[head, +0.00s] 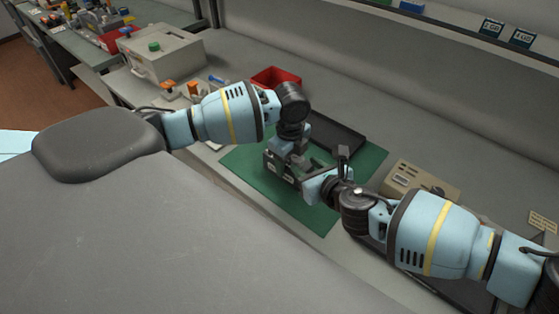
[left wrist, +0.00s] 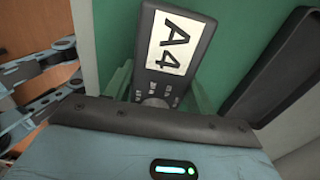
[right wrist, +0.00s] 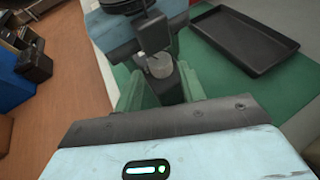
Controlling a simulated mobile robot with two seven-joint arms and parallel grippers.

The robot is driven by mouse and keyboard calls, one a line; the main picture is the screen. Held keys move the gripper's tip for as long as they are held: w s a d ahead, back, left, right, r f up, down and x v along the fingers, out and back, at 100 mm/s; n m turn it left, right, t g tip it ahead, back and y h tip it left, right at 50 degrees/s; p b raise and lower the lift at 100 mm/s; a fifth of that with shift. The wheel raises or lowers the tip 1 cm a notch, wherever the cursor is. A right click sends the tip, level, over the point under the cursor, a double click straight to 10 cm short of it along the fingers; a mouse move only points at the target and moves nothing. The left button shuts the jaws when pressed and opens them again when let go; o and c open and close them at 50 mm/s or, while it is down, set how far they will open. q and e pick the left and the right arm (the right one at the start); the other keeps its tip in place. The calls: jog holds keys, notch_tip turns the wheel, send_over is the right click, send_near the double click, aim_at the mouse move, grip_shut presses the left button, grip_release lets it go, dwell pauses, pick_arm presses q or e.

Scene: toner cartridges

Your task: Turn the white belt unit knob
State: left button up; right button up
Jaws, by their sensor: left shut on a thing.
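The belt unit is a dark grey block (head: 281,168) over the green mat. In the left wrist view the unit (left wrist: 178,48) carries a white A4 label and stands between the fingers of my left gripper (left wrist: 160,88), which is shut on it. The pale knob (right wrist: 160,66) shows in the right wrist view, near the middle. My right gripper (right wrist: 160,92) is open, its fingers apart on either side of a dark part below the knob. I cannot tell whether they touch anything. In the head view the knob is hidden by the grippers.
A black tray (head: 335,134) lies on the back of the green mat (head: 345,178). A red bin (head: 276,77) stands behind. A beige device (head: 420,180) is to the right, and a beige box with a green knob (head: 162,52) is at the back left.

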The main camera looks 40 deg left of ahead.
aim_at(299, 159)
jog(key=shift+s+d+r+m+t+h, duration=1)
jog(key=shift+s+d+r+m+t, duration=0.6)
jog(key=shift+s+d, duration=1.1)
jog(key=x, duration=0.7)
jog(key=s+x, duration=0.1)
jog(key=x, duration=0.3)
jog(key=shift+w+a+f, duration=0.1)
jog(key=shift+w+a, duration=0.05)
jog(key=shift+a, duration=0.3)
jog(key=shift+w+a+f+n+g, duration=0.1)
jog(key=shift+w+a+n+g, duration=0.1)
jog(key=shift+w+n+g, duration=0.1)
jog(key=n+g+y, duration=0.2)
jog(key=g, duration=0.1)
jog(key=shift+w+d+n, duration=0.1)
jog(key=shift+d+n, duration=0.15)
jog(key=shift+n, duration=0.15)
jog(key=v, duration=1.2)
jog(key=s+a+f+m, duration=0.2)
jog(key=s+m, duration=0.2)
jog(key=s, duration=0.2)
jog(key=s+a+f+m+g+y, duration=0.1)
jog(key=s+f+m, duration=0.2)
jog(key=s+m, duration=0.2)
jog(key=shift+s+a+m, duration=0.3)
jog(key=shift+s+a, duration=0.1)
jog(key=shift+s, duration=0.6)
